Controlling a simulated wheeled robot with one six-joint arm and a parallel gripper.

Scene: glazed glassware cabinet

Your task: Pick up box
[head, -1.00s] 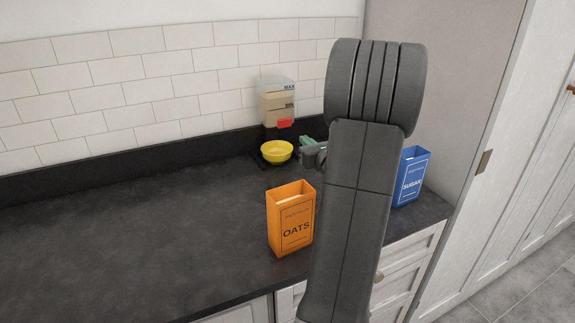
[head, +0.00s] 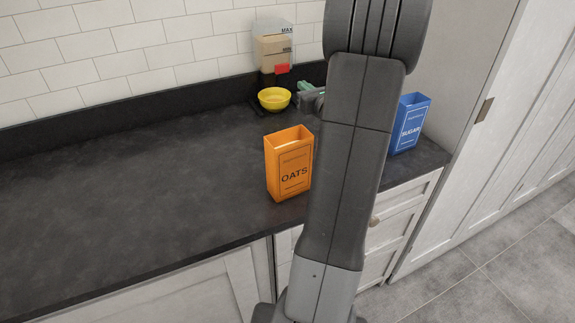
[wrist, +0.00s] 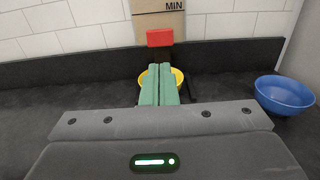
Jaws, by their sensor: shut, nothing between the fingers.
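An open-topped orange box labelled OATS (head: 289,165) stands upright near the counter's front edge in the head view. An open-topped blue box labelled SUGAR (head: 409,124) stands at the counter's right end, partly hidden by my arm. In the wrist view my gripper (wrist: 160,70) is shut and empty, its green fingers together and pointing at the dispenser. In the head view its fingers show only partly, left of my arm, behind the orange box and apart from both boxes. Neither box shows in the wrist view.
A dispenser with a red tab (head: 282,68) stands against the tiled wall, with a yellow bowl (head: 274,99) below it. A blue bowl (wrist: 284,93) sits to the right in the wrist view. The left counter (head: 120,210) is clear. A tall cabinet borders the right.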

